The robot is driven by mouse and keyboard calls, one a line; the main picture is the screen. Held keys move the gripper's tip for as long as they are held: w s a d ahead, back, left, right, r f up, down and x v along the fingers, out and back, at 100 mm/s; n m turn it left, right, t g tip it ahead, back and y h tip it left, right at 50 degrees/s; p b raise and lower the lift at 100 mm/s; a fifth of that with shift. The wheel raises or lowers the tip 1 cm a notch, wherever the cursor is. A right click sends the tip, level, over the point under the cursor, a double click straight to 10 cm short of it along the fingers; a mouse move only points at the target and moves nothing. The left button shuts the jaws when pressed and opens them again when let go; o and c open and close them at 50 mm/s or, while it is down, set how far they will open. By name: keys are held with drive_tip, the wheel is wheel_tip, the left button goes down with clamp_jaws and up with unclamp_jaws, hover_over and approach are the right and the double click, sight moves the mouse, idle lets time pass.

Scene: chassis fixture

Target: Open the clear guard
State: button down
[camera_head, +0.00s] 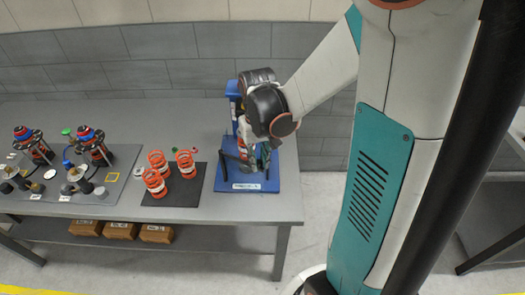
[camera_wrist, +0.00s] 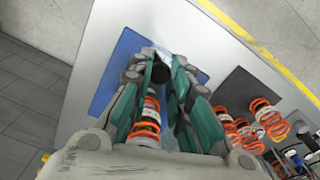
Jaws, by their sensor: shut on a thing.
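The blue fixture (camera_head: 270,183) stands at the right end of the table, with a blue upright (camera_head: 233,105) at its back. My gripper (camera_head: 257,160) is low over its base, and my wrist hides much of the fixture. In the wrist view my gripper (camera_wrist: 162,68) has its fingers closed about a black round knob (camera_wrist: 160,74), apparently the clear guard's handle. A faint see-through patch beyond the fingertips may be the clear guard (camera_wrist: 150,53); its outline and angle cannot be told. An orange spring around a pale body (camera_wrist: 150,108) shows between the fingers.
A dark mat (camera_head: 178,193) with several orange springs (camera_head: 155,183) lies left of the fixture. Further left, a grey mat (camera_head: 110,190) holds shock absorber parts. A grey block wall (camera_head: 150,60) stands behind the table. The table front beside the fixture is clear.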

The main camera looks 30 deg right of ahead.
drive_tip(key=a+m+b, duration=0.1)
drive_tip(key=a+m, duration=0.9)
drive_tip(key=a, duration=0.2)
drive_tip(key=shift+s+b, duration=0.3)
drive_tip(key=shift+s, duration=0.1)
drive_tip(key=c, duration=1.5)
unclamp_jaws()
drive_tip(key=shift+o, duration=0.2)
drive_tip(key=shift+r, duration=0.1)
wheel_tip(320, 180, up, 12)
drive_tip(key=shift+s+f, duration=0.15)
drive_tip(key=shift+f, duration=0.05)
